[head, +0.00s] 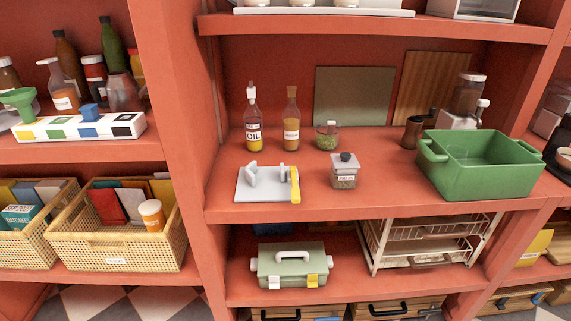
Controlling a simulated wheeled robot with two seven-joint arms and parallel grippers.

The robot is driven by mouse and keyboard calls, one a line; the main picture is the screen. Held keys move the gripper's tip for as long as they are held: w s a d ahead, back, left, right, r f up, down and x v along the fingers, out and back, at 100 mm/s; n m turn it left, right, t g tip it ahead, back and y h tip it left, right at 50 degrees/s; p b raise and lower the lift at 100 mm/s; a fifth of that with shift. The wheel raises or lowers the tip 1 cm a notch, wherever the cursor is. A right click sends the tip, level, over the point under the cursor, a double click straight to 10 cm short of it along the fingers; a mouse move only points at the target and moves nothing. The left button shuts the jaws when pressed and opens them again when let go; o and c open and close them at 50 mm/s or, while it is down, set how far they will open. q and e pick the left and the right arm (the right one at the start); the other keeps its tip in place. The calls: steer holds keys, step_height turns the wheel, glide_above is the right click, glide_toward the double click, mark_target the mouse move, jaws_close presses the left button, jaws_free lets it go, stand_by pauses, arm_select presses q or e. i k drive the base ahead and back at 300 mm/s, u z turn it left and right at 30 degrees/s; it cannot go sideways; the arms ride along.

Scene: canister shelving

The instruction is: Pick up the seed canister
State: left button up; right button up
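A small clear square canister (344,175) stands upright on the middle red shelf, near its front edge. It has a pale lid with a dark knob, a small label and brownish grains inside; this looks like the seed canister, though the label is too small to read surely. A small round jar with green contents (327,138) stands behind it, slightly left. Neither of my grippers shows in the head view.
A white slicer-like board with a yellow strip (267,184) lies left of the canister, and a large green bin (480,165) stands to its right. Oil (253,120) and amber (291,122) bottles stand behind. Bare shelf (385,185) lies between canister and bin.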

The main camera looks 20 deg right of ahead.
mark_target(340, 180)
steer(key=u, duration=0.2)
steer(key=i, duration=0.75)
steer(key=z, duration=0.6)
steer(key=i, duration=0.45)
steer(key=z, duration=0.45)
